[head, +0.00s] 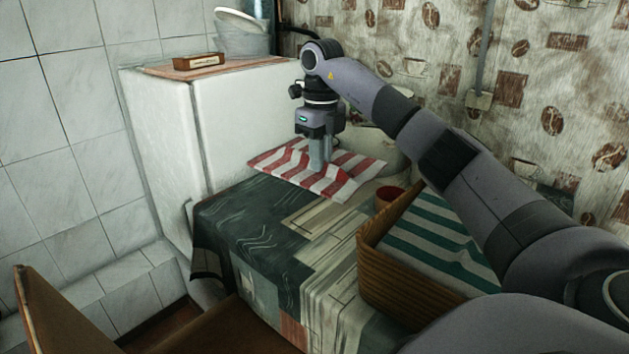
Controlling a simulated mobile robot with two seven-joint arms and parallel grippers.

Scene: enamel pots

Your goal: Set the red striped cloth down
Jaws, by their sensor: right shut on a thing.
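The red striped cloth (334,184), red and white, lies spread at the far left part of the table (252,230), near the white fridge. It is rumpled, with a raised fold in its middle. My right gripper (319,165) points down and is shut on that fold. Most of the cloth looks flat on or very close to the table; I cannot tell whether every edge touches it. My left gripper is not in view.
A wicker basket (386,287) with a green striped cloth (432,236) stands at the table's right. A small reddish pot (388,196) and a pale enamel pot (388,152) stand close behind. The white fridge (232,118) borders the left. The table's front left is clear.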

